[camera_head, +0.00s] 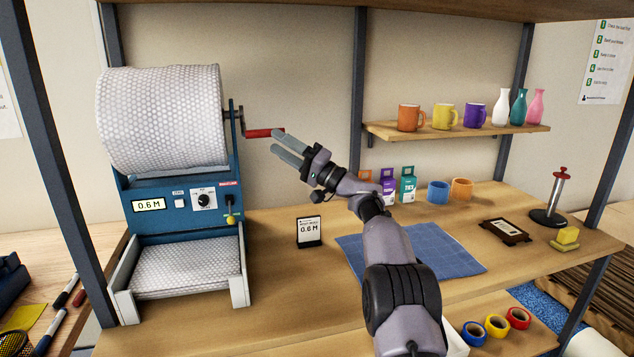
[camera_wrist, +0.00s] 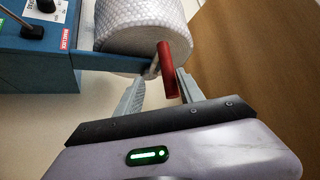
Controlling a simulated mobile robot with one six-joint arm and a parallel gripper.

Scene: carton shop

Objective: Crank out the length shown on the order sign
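The blue dispenser (camera_head: 150,190) stands at the left of the bench with a big bubble-wrap roll (camera_head: 160,115) on top. Its display (camera_head: 149,205) reads 0.6 M. The order sign (camera_head: 309,231) on the bench also reads 0.6 M. The crank's red handle (camera_head: 264,133) sticks out to the right of the roll; it also shows in the wrist view (camera_wrist: 167,70). My gripper (camera_head: 278,142) is open beside the handle's free end. In the wrist view the handle appears between the spread fingertips (camera_wrist: 157,85), with gaps; I see no grip on it.
A bubble-wrap sheet (camera_head: 187,268) lies in the dispenser's front tray. A blue cutting mat (camera_head: 445,250) lies under my arm. Small boxes (camera_head: 407,186) and cups (camera_head: 438,191) stand behind it. A shelf (camera_head: 455,131) holds mugs and bottles. A stamp-like tool (camera_head: 553,205) stands right.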

